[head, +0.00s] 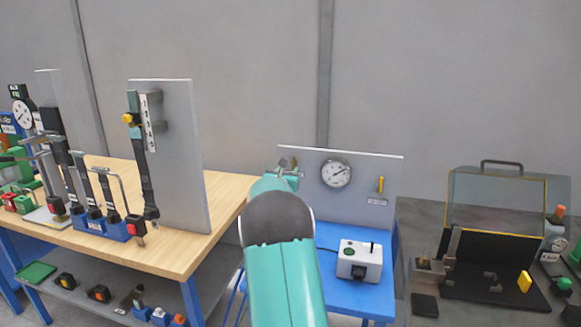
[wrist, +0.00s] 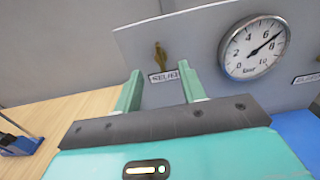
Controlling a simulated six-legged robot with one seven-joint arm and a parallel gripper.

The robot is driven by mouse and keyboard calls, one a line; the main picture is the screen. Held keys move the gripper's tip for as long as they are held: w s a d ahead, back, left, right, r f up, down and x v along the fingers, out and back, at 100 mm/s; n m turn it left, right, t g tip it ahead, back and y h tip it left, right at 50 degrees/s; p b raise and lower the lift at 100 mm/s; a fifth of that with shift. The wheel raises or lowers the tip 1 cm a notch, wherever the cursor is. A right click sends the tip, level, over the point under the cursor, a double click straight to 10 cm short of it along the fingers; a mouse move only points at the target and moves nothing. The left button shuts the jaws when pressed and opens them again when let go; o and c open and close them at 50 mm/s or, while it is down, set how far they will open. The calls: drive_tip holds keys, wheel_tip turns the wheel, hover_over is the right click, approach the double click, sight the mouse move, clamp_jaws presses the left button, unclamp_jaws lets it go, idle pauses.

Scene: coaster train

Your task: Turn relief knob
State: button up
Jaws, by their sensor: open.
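The relief knob (wrist: 158,55) is a small brass-coloured handle, standing roughly upright on a grey panel (wrist: 205,40). A label (wrist: 165,76) below it is partly covered by a finger. My gripper (wrist: 159,72) is open and empty, with one finger on each side of the knob's line in the wrist view. The knob shows beyond the fingertips; I cannot tell the exact gap. In the head view my gripper (head: 288,168) is at the panel's left part and hides the knob.
A round pressure gauge (head: 335,173) and a yellow handle (head: 381,184) are on the panel to the right. A white control box (head: 360,262) stands on the blue table (head: 345,299). A wooden bench (head: 175,255) with fixtures is left; an open-framed case (head: 497,205) is right.

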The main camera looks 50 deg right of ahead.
sight(293, 164)
drive_tip(key=shift+x, duration=2.65)
clamp_jaws()
